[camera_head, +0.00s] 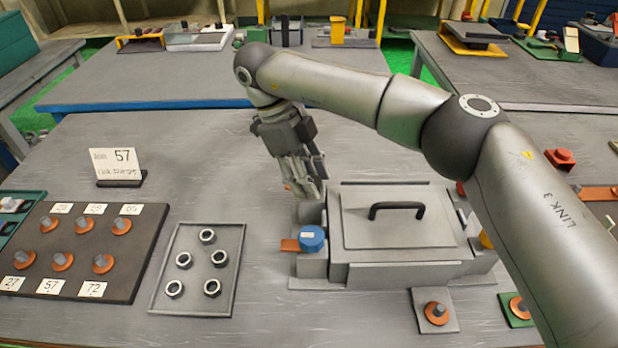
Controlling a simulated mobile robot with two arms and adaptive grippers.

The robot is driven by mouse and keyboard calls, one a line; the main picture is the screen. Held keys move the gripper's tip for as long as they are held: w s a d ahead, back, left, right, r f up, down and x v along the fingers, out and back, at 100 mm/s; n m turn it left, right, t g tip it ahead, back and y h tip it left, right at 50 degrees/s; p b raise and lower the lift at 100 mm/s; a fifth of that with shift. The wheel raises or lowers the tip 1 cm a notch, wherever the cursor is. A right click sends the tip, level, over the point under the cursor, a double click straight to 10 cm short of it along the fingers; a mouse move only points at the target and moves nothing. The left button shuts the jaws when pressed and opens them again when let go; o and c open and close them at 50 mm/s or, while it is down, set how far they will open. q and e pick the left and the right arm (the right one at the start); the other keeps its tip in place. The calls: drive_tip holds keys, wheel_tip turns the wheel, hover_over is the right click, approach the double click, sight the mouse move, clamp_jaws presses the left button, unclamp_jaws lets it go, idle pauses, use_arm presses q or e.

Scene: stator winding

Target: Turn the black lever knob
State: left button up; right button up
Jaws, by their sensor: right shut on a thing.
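My right gripper (305,178) comes down from the end of the grey arm, with its fingers pointing down at the back left corner of the grey box (405,272). The fingers are closed there around what appears to be the black lever knob. They hide the knob, so its turn angle cannot be told. A small orange piece (287,187) shows just left of the fingertips. A blue knob (312,239) with an orange lever sits at the box's front left corner. My left gripper is not in view.
The box lid has a black handle (396,207). A red knob (461,188) and a yellow knob (486,239) are partly hidden at its right.

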drive_tip(key=shift+s+a+f+n+t+b, duration=0.15)
drive_tip(key=shift+n+t, duration=0.1)
drive_tip(key=shift+n, duration=0.4)
drive_tip(key=shift+d+f+n+t+b, duration=0.1)
drive_tip(key=shift+n+t+b, duration=0.1)
drive_tip(key=shift+n, duration=0.5)
drive_tip(key=shift+s+a+f+n+t+b, duration=0.15)
drive_tip(key=shift+n+t, duration=0.1)
drive_tip(key=shift+n, duration=0.4)
drive_tip(key=shift+d+r, duration=0.1)
drive_tip(key=shift+r, duration=0.05)
drive_tip(key=o, duration=1)
drive_tip(key=shift+w, duration=0.15)
drive_tip(key=shift+r, duration=0.1)
drive_tip(key=shift+r, duration=0.15)
drive_tip(key=v, duration=1.1)
drive_tip(key=shift+a+r, duration=0.25)
drive_tip(key=shift+a, duration=0.1)
drive_tip(key=shift+r, duration=0.1)
